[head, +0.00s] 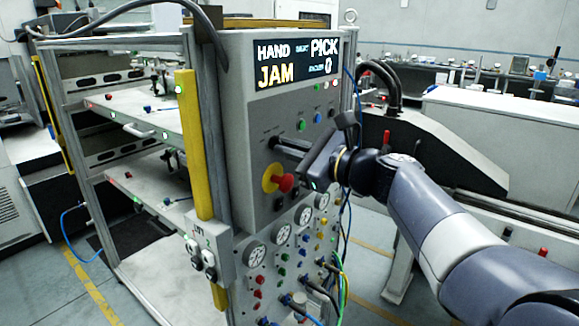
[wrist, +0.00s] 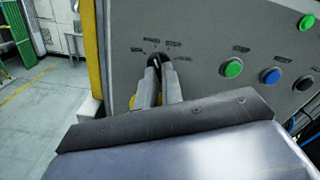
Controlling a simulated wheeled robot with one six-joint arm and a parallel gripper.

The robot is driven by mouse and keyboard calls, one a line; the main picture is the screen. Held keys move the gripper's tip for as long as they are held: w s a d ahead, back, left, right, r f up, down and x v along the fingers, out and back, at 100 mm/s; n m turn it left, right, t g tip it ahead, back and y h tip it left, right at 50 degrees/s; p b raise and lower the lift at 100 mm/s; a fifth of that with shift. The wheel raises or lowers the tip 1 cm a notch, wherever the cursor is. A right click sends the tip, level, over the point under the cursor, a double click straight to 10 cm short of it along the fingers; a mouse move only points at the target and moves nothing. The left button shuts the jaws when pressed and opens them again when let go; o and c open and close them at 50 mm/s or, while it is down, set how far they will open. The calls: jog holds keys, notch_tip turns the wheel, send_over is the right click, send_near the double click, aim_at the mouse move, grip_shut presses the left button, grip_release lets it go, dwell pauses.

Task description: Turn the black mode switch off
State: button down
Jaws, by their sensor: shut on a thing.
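The black mode switch (wrist: 153,61) is a small rotary knob with a light mark, set in the grey panel in the wrist view. Small labels surround it, too small to read. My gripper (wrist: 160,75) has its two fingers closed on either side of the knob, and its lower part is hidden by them. In the head view my gripper (head: 272,142) reaches the panel just above the red emergency button.
The red emergency button (head: 286,183) on its yellow base sticks out just below my gripper. Green (wrist: 231,68), blue (wrist: 271,76) and dark (wrist: 304,83) buttons lie right of the switch. A display (head: 297,63) reads HAND, PICK and JAM. Gauges and cables fill the lower panel.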

jog(key=n+b, duration=0.4)
jog(key=shift+f+b, duration=0.2)
jog(key=shift+b, duration=0.15)
jog(key=n+b, duration=0.3)
jog(key=shift+r+n, duration=0.2)
jog(key=shift+n, duration=0.1)
jog(key=shift+r+n, duration=0.1)
jog(key=shift+n, duration=0.2)
jog(key=c, duration=1.6)
grip_release()
jog(key=shift+o, duration=0.2)
jog(key=shift+d, duration=0.15)
jog(key=v, duration=1)
jog(key=shift+s+d+b, duration=0.2)
jog(key=shift+b, duration=0.25)
jog(key=shift+a, duration=0.1)
